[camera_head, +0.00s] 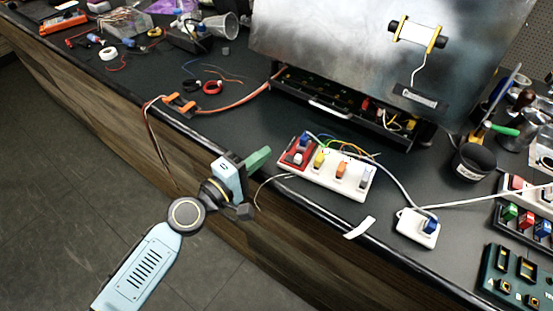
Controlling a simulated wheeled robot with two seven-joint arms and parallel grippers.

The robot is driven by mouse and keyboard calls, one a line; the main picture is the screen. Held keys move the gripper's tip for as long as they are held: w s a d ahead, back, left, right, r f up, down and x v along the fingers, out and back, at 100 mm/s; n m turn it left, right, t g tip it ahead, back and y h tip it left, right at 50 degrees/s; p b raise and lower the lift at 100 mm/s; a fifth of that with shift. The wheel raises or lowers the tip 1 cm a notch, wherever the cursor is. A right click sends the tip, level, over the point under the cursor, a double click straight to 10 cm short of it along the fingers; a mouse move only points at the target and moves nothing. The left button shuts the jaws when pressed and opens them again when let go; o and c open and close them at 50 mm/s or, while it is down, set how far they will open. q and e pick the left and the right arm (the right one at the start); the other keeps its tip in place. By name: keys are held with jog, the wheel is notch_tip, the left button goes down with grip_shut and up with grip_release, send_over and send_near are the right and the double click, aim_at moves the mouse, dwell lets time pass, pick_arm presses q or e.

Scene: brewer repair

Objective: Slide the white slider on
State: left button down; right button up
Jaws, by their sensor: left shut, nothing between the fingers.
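A white control strip (338,178) lies on the dark bench near its front edge. It carries a yellow, an orange and a pale grey-white control (365,178). At its left end is a red module (297,153) with a blue part and a small white piece that may be a slider (294,158). Which piece is the white slider, and its position, is too small to tell. My left gripper (254,167) is shut and empty, just left of the red module and apart from it, near the bench's front edge. My right gripper is not in view.
An open appliance with a large metal panel (350,45) stands behind the strip. A white box with a blue plug (418,228) and cables lie to the right. A black cup (473,163) stands further right. Orange clips with cable (180,103) lie left; the bench between is clear.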

pick_arm(q)
jog(key=b+v, duration=0.1)
jog(key=v, duration=0.7)
jog(key=shift+s+b, duration=0.4)
jog(key=shift+s, duration=0.05)
jog(key=s+a+f+m+g+y, duration=0.1)
jog(key=s+a+f+y, duration=0.2)
jog(key=f, duration=0.8)
jog(key=a+f+m+g+y, duration=0.2)
jog(key=a+f+y, duration=0.15)
jog(key=f, duration=0.65)
jog(key=s+a+f+m+g+y, duration=0.15)
jog(key=a+f, duration=0.35)
jog(key=f, duration=0.6)
jog(key=s+a+f+m+g+y, duration=0.1)
jog(key=s+f+m+g, duration=0.1)
jog(key=s+f, duration=0.4)
jog(key=s+a+f+m+g+y, duration=0.2)
jog(key=s+f, duration=0.4)
jog(key=s, duration=0.8)
jog(key=s+a+f+m+g+y, duration=0.1)
jog(key=s+f+m+g, duration=0.2)
jog(key=s+f, duration=0.3)
jog(key=s, duration=0.5)
jog(key=shift+a+y, duration=0.3)
jog(key=shift+a, duration=0.05)
jog(key=shift+w+g, duration=0.1)
jog(key=shift+g, duration=0.15)
